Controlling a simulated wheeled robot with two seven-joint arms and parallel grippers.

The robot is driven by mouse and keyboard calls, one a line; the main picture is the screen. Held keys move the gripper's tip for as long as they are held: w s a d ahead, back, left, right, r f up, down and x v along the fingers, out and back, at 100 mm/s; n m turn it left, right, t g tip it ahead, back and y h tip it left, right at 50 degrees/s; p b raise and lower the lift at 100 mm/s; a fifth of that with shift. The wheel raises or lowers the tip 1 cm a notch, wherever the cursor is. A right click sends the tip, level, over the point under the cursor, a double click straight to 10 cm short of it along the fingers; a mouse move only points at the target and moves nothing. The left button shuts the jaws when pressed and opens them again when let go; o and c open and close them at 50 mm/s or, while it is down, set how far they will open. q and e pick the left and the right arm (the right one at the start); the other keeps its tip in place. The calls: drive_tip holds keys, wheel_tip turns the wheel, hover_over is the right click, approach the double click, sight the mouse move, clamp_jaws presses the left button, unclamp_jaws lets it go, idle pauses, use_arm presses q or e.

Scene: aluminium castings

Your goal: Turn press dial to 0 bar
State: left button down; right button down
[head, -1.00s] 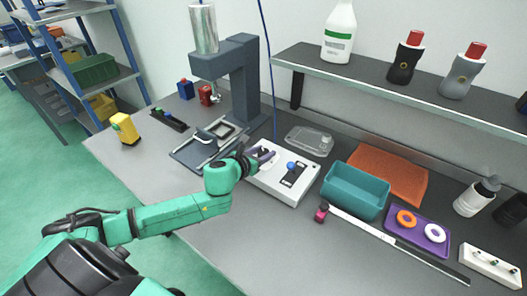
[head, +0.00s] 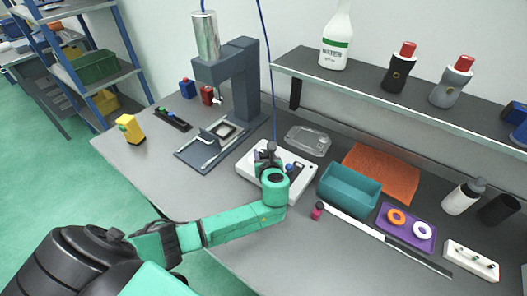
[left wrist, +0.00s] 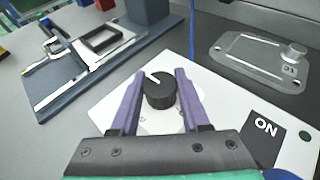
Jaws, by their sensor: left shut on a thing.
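The press dial (left wrist: 160,95) is a round black knob with a white pointer line, on a white control box (left wrist: 222,95). The pointer leans to the upper left in the left wrist view. My left gripper (left wrist: 158,86) has its two purple fingers on either side of the dial and is shut on it. In the head view my left gripper (head: 266,155) is over the left part of the control box (head: 246,168), and my wrist hides much of the box top. I cannot read any scale marks around the dial. My right gripper is not in view.
The blue-grey press (head: 245,85) stands behind and left of the box, with a flat fixture (head: 188,153) in front of it. A clear lidded tray (head: 308,141) lies behind the box. A teal bin (head: 345,197) stands close on the right. The front left tabletop is free.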

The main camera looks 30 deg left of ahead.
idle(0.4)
use_arm(q)
drive_tip(key=shift+c, duration=1.9)
unclamp_jaws()
drive_tip(key=p+v, duration=0.4)
drive_tip(key=v, duration=0.1)
drive_tip(key=r+p+v, duration=0.1)
drive_tip(key=p+v, duration=0.4)
drive_tip(key=shift+w+a, duration=0.15)
drive_tip(key=shift+w, duration=0.1)
drive_tip(key=s+d, duration=0.2)
drive_tip(key=s+d+p, duration=0.1)
drive_tip(key=shift+s+r, duration=0.3)
drive_tip(key=shift+s, duration=0.1)
